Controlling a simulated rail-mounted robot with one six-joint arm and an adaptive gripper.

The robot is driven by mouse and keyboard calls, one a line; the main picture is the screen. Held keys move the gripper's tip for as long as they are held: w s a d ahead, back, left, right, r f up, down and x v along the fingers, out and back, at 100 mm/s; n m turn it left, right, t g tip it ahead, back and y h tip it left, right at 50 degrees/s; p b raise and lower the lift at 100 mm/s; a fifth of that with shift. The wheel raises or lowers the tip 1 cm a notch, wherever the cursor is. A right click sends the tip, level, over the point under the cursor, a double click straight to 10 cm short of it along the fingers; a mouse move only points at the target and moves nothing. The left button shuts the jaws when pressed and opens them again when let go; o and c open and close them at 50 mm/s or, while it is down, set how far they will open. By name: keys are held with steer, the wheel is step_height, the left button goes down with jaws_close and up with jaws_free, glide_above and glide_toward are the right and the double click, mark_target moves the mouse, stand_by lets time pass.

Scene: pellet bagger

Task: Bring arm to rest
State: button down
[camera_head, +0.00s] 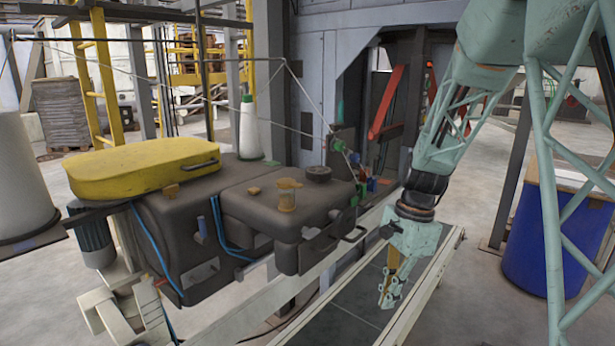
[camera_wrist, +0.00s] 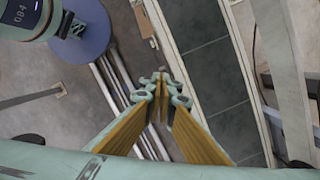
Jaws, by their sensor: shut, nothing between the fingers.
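My gripper (camera_head: 389,290) hangs at the end of my pale green arm in the head view, pointing down above the dark conveyor belt (camera_head: 352,303). In the wrist view my gripper (camera_wrist: 161,80) shows its two fingers with yellow-brown inner faces, meeting at the tips. It is shut with nothing between the fingers. The belt (camera_wrist: 205,60) runs along the right of the fingers in the wrist view. It carries nothing in the parts I see.
A dark machine (camera_head: 290,205) with a yellow cover (camera_head: 145,166) stands left of the belt. A white bottle (camera_head: 250,130) stands on it. A blue drum (camera_head: 550,240) stands at the right. A white roll (camera_head: 20,180) is at the far left.

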steer(key=s+r+n+t, duration=0.2)
steer(key=s+r+n, duration=0.5)
steer(key=s+r, duration=1.1)
steer(key=s+r+n+t+h, duration=0.1)
steer(key=s+r+n, duration=0.2)
steer(key=s, duration=0.6)
steer(key=s+r+n+t, duration=0.1)
steer(key=s+r+n, duration=0.2)
steer(key=s, duration=0.7)
steer(key=shift+d+n+t+h, duration=0.3)
steer(key=shift+n+t+h, duration=0.1)
steer(key=shift+n, duration=0.2)
